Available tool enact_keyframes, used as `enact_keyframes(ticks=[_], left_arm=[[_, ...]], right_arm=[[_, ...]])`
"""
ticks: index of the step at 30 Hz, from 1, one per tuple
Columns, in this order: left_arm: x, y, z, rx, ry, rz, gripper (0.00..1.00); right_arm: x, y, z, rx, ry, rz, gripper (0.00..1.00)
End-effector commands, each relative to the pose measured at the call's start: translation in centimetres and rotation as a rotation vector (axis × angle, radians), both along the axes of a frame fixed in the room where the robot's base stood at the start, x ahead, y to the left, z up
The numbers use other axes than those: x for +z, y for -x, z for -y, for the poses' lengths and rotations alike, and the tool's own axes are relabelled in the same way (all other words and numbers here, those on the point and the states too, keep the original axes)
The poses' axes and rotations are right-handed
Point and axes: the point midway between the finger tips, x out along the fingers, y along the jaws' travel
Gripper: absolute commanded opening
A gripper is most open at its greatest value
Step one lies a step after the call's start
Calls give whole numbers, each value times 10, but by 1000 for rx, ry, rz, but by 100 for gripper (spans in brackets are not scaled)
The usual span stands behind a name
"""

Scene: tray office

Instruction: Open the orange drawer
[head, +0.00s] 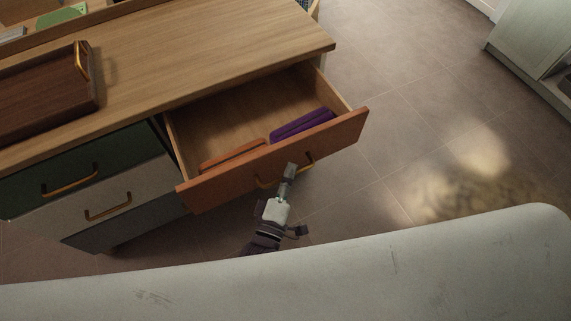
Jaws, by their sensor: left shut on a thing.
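The orange drawer (222,188) stands pulled well out of the wooden desk in the head view, and its inside shows. A brass bar handle (309,160) is on its front. My left gripper (290,170) is at this handle, shut on it, and its fingers hide the middle of the bar. Inside the drawer lie a purple item (303,124) and an orange item (235,155), both near the front panel. My right gripper is not in view.
A dark wooden tray (45,95) with a brass handle lies on the desk top (200,50). A green drawer (40,180) and a pale drawer (135,194), both shut, are to the left. Tiled floor (400,110) is clear to the right.

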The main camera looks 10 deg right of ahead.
Motion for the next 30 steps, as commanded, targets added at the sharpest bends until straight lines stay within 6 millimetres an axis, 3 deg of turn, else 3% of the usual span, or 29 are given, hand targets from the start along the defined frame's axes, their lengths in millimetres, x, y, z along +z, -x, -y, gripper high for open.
enact_keyframes(ticks=[9,10,15,25,30], left_arm=[[-2,1,0,0,-1,-3,0],[-2,1,0,0,-1,-3,13],[-1,1,0,0,-1,-2,37],[-1,4,-2,0,0,-1,37],[-5,25,-13,-1,-2,-4,37]], right_arm=[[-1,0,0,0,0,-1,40],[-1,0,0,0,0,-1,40],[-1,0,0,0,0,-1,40],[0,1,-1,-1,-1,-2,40],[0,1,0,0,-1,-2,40]])
